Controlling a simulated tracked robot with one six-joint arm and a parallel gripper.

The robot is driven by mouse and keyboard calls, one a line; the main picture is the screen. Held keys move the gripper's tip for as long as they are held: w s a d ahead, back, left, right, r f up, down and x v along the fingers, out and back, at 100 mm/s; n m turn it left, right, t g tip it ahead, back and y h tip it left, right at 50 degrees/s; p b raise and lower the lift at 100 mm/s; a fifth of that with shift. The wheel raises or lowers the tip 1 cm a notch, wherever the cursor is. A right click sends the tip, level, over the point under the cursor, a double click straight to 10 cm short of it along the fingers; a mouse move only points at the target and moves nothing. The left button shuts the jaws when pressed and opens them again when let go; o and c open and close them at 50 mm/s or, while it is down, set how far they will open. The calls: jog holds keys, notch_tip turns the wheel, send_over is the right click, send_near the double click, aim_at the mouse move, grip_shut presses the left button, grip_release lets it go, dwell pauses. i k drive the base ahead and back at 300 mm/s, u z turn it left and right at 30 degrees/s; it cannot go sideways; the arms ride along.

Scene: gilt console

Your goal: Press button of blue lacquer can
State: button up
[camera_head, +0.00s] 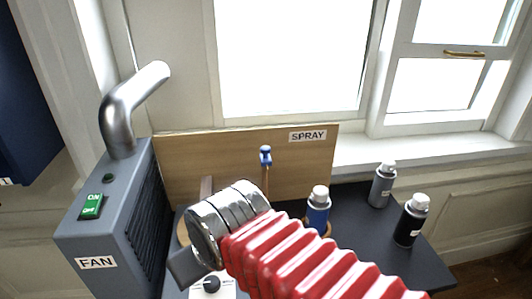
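The blue lacquer can (318,213) stands upright on the dark tabletop right of centre, with a pale grey cap on top. Its lower part is by a tan ring-like edge, partly hidden by my red arm sleeve. My gripper (186,266) is at the lower left of the can, apart from it, at the end of the chrome wrist. A dark grey finger-like block shows there; the rest is hidden behind the wrist, so I cannot tell its opening or whether it holds anything.
A grey can (381,187) and a black can (410,222) stand to the right. A wooden board (310,160) labelled SPRAY stands behind, with a small blue-topped piece (265,156) before it. A grey FAN box (105,225) with a green switch stands left; a dial (211,285) is below.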

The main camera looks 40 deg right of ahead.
aim_at(320, 194)
jog(key=z, duration=1.05)
